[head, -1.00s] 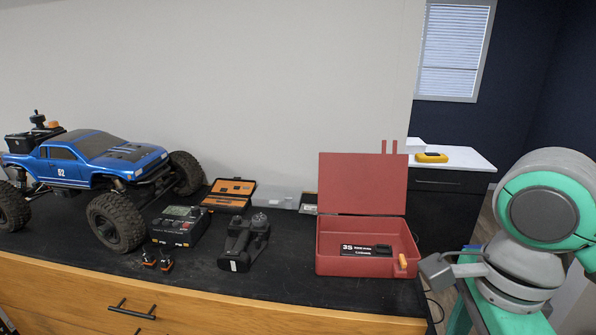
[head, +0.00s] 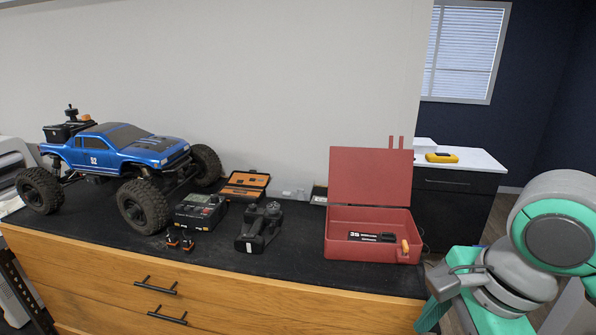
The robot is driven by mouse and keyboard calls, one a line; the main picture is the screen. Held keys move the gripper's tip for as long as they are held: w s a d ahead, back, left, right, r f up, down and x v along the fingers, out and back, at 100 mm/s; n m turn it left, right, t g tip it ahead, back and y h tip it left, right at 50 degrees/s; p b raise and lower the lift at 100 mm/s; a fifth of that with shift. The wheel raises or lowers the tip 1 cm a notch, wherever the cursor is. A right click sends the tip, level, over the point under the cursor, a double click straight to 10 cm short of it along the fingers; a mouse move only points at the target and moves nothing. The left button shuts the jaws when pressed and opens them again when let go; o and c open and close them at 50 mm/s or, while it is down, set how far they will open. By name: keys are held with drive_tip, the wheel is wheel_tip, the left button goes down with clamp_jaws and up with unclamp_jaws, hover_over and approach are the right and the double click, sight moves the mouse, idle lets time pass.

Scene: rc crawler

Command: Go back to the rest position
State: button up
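My gripper (head: 443,281) is at the lower right, in front of the right end of the bench. It is seen from the side, beside my grey and teal arm. No object shows in it, and the gap between its fingers cannot be made out. It is apart from the open red case (head: 340,245), which stands on the right end of the black bench top. A black battery pack (head: 372,237) with white lettering and an orange-tipped connector (head: 405,246) lie in the case.
A blue RC crawler (head: 125,150) stands at the left of the bench (head: 215,285). A charger (head: 200,210), a black transmitter (head: 259,227), an orange tool case (head: 245,185) and small orange-black parts (head: 180,240) lie mid-bench. A yellow meter (head: 441,157) lies on a white counter behind.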

drive_tip(key=w+a+r+n+t+y, duration=0.3)
drive_tip(key=w+a+n+t+y, duration=0.6)
drive_tip(key=w+a, duration=0.95)
wheel_tip(320, 180, down, 6)
drive_tip(key=w+d+m+t+h, duration=0.1)
drive_tip(key=w+m+t, duration=0.25)
drive_tip(key=t, duration=0.45)
drive_tip(key=s+a+f+m+h, duration=0.1)
drive_tip(key=s+f+h, duration=0.45)
drive_tip(key=f, duration=0.65)
drive_tip(key=s+a+f+m+h, duration=0.1)
drive_tip(key=s+f+h, duration=0.5)
drive_tip(key=f, duration=0.5)
drive_tip(key=s+f+n+g, duration=0.1)
drive_tip(key=s+f+n, duration=0.2)
drive_tip(key=s, duration=0.6)
drive_tip(key=s+f+n+g+y, duration=0.1)
drive_tip(key=s+f+n, duration=0.2)
drive_tip(key=s+n, duration=0.4)
drive_tip(key=s+f+n+g+y, duration=0.1)
drive_tip(key=s+f+n, duration=0.2)
drive_tip(key=s, duration=0.9)
drive_tip(key=shift+a+n+g, duration=0.4)
drive_tip(key=shift+a+n, duration=0.05)
drive_tip(key=shift+n, duration=0.6)
